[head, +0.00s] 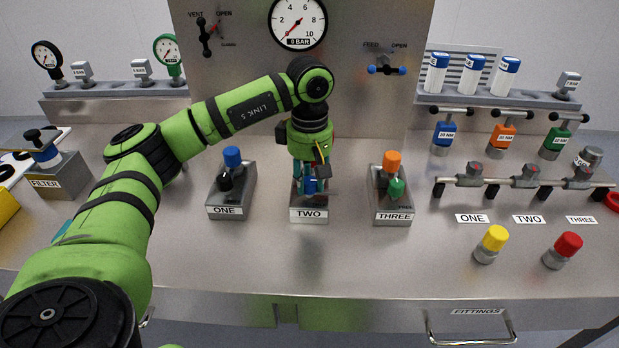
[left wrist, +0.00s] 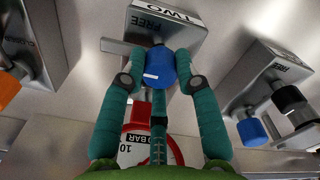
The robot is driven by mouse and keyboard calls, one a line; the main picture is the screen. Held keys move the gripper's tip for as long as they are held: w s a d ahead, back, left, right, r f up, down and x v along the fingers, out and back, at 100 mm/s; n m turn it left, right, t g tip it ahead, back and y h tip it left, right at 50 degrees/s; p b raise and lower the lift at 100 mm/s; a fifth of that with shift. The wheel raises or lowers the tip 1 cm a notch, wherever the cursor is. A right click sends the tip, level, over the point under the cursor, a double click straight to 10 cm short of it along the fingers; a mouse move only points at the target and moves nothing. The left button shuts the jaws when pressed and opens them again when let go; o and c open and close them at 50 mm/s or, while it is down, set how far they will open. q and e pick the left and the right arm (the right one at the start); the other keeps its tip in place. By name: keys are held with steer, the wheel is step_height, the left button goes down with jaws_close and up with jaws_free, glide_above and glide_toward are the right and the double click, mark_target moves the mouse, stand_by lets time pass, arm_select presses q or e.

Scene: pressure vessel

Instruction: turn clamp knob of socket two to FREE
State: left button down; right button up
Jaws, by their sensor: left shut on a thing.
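The socket two block (head: 309,215) stands on the bench between sockets one and three. It also shows in the left wrist view (left wrist: 180,30), with its TWO and FREE labels. My left gripper (head: 311,184) reaches down over it. In the left wrist view its teal fingers (left wrist: 160,72) close on either side of a blue knob (left wrist: 156,60) on the block. A short white line on the knob lies nearly level in that view, below the FREE label. The fingers hide most of the knob in the head view. My right gripper is not in view.
A red-rimmed gauge (left wrist: 128,150) shows below the knob in the wrist view. Yellow (head: 491,243) and red (head: 562,250) capped fittings stand at the front right.

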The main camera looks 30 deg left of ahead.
mark_target(310, 181)
arm_select(q)
steer(key=c, duration=0.9)
jaws_free()
steer(key=shift+r, duration=0.2)
step_height(310, 181, up, 12)
steer(key=shift+f, duration=0.25)
